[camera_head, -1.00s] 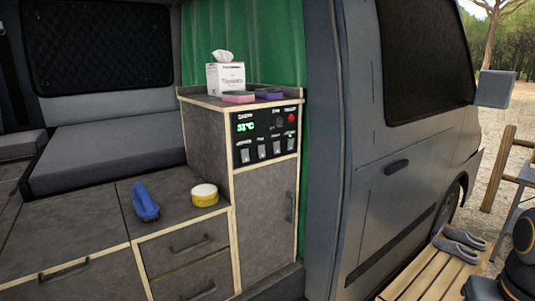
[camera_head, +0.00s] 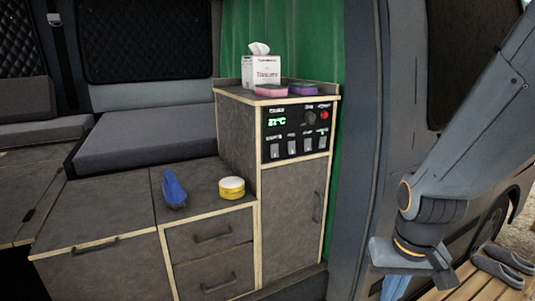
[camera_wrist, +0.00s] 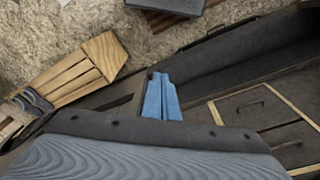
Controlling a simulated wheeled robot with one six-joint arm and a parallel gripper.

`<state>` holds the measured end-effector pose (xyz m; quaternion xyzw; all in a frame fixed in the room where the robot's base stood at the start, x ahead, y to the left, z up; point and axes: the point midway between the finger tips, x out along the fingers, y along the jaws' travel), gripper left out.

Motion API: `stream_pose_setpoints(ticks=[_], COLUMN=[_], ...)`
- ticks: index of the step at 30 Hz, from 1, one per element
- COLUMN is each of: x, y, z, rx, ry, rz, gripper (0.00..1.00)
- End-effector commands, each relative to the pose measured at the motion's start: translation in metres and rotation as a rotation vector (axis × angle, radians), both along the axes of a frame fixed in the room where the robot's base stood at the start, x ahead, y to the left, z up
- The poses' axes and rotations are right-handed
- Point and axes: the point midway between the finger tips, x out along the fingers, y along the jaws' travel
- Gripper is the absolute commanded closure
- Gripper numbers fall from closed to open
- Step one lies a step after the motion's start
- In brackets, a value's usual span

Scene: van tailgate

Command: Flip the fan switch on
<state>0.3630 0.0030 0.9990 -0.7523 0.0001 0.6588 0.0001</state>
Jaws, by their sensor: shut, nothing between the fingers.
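The black control panel (camera_head: 296,130) is on the front of the tall cabinet, with a green temperature display, a knob and a red button. A row of several rocker switches (camera_head: 291,147) runs along its lower part. Their labels are too small to read, so I cannot tell which is the fan switch or how each is set. My gripper, with blue fingers, is at the lower right in the head view (camera_head: 395,286), well apart from the panel. It points down in the wrist view (camera_wrist: 162,98), shut and empty. The panel is not in the wrist view.
A tissue box (camera_head: 262,71) and pink and purple sponges stand on the cabinet (camera_head: 292,210). A blue brush (camera_head: 174,189) and a yellow-sided tin (camera_head: 232,187) lie on the lower counter. A wooden slatted platform (camera_head: 470,283) with grey shoes is at the lower right.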

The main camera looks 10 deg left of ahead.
Motion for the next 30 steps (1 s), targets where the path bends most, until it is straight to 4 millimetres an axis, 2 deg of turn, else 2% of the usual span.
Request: stream_pose_setpoints(ticks=[11,14,17,19,23,24,27,30], x=[0.000,0.019,0.053,0.089,0.165,0.184,0.217,0.230], y=[0.000,-0.003,-0.011,-0.014,-0.005,0.003,0.031,0.063], z=[0.000,-0.004,-0.002,0.006,0.042,0.057,0.096,0.132], rx=[-0.001,-0.016,-0.067,-0.132,-0.306,-0.369,-0.527,-0.672], ry=[-0.001,-0.033,-0.151,-0.284,-0.590,-0.686,-0.913,-1.110], rz=[0.001,0.041,0.169,0.322,0.691,0.805,1.081,1.308], gripper=[1.00,1.00,1.00,1.00,1.00,1.00,1.00,1.00])
